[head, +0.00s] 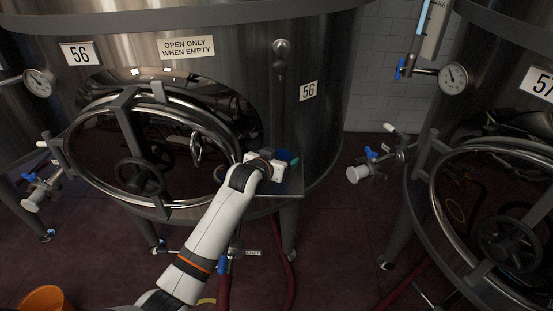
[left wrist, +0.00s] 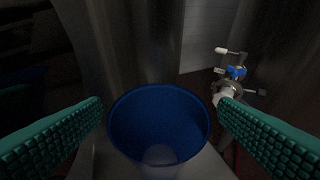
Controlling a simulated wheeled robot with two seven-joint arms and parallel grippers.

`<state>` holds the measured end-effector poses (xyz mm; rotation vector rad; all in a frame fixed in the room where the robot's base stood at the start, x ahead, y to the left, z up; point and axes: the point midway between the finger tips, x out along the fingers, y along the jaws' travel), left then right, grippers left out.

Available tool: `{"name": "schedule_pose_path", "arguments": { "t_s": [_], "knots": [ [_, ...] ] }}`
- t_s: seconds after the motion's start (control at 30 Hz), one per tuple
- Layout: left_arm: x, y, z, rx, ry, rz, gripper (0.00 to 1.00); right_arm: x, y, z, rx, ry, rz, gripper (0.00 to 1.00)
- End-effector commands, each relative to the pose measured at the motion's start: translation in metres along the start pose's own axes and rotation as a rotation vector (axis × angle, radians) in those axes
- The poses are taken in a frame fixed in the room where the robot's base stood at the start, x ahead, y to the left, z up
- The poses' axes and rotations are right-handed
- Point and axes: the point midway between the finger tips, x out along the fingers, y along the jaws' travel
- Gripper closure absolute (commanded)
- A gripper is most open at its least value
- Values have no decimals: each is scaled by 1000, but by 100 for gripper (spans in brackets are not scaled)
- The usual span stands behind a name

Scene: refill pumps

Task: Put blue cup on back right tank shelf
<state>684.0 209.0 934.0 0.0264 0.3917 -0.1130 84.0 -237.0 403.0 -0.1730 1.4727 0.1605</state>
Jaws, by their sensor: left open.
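The blue cup (left wrist: 160,122) stands upright between the two green pads of my left gripper (left wrist: 160,106) in the left wrist view. I look down into its open top, and a narrow gap shows on each side. A grey shelf (left wrist: 214,163) lies under it. In the head view, my left gripper (head: 280,166) is over the small shelf (head: 291,187) on the front of tank 56 (head: 230,75). A bit of the blue cup (head: 283,155) shows behind the white gripper body; the rest is hidden. The left gripper is open. My right gripper is not in view.
A round tank door (head: 150,155) with a handwheel is left of the shelf. A valve with a blue handle (head: 372,155) sticks out to the right, by the neighbouring tank (head: 420,180). An orange bucket (head: 43,299) is at the bottom left. Red hoses (head: 291,270) lie below.

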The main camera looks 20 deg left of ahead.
Motion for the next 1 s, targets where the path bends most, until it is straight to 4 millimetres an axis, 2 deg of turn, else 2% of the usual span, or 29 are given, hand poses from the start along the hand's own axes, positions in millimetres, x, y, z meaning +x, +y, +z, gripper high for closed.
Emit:
{"name": "schedule_pose_path", "arguments": {
  "t_s": [0.17, 0.27, 0.7, 0.83, 1.0],
  "knots": [
    [-9, 0, 2, 0, -1, 0, 17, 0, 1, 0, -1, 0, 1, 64],
    [-23, 0, 2, 1, -1, 0, 17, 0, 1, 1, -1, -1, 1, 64],
    [-103, 0, 2, 2, -2, 1, 17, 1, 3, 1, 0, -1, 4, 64],
    [-115, 0, 2, 0, 0, 0, 17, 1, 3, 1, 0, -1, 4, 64],
    [-121, 0, 2, 0, 0, 0, 17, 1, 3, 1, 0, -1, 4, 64]
  ]
}}
